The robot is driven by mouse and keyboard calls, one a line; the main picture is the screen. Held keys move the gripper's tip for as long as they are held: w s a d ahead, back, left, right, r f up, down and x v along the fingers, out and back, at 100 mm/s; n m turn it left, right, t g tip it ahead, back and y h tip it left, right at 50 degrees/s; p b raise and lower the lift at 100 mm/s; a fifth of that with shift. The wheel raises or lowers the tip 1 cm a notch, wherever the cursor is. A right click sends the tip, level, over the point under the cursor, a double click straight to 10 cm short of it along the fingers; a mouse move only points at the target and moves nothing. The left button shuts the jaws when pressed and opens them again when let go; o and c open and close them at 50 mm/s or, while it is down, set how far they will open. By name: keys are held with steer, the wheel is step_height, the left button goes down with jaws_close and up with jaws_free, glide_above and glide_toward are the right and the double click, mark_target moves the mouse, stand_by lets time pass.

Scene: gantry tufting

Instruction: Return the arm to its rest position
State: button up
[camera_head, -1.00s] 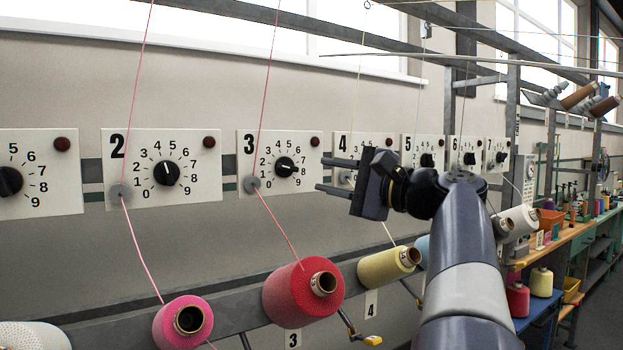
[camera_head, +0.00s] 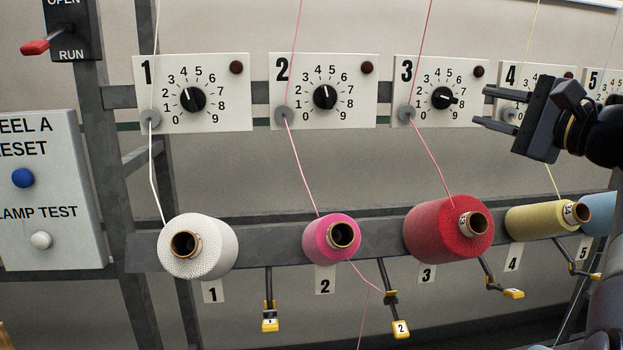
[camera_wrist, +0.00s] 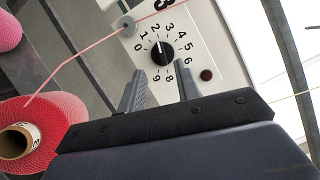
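My gripper (camera_head: 482,107) is at the right of the head view, its two dark fingers apart with nothing between them. It overlaps the gap between panel 3 (camera_head: 424,118) and panel 4 (camera_head: 557,72). In the wrist view the parted fingers (camera_wrist: 160,88) point at panel 3's black knob (camera_wrist: 162,53); they appear apart from it. My arm enters from the right edge of the head view, and most of it is out of frame.
Yarn cones, white (camera_head: 213,246), pink (camera_head: 330,238), red (camera_head: 445,229) and yellow (camera_head: 541,219), sit on a rail below the panels. Strands run up past the panels. A RUN switch (camera_head: 70,32) and a button box (camera_head: 40,190) stand at the left.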

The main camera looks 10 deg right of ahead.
mark_target(447, 98)
steer(key=p+x, duration=0.1)
steer(key=x, duration=0.6)
steer(key=shift+w+a+p, duration=0.1)
steer(key=shift+w+p, duration=0.15)
steer(key=shift+p, duration=0.05)
steer(key=shift+s, duration=0.1)
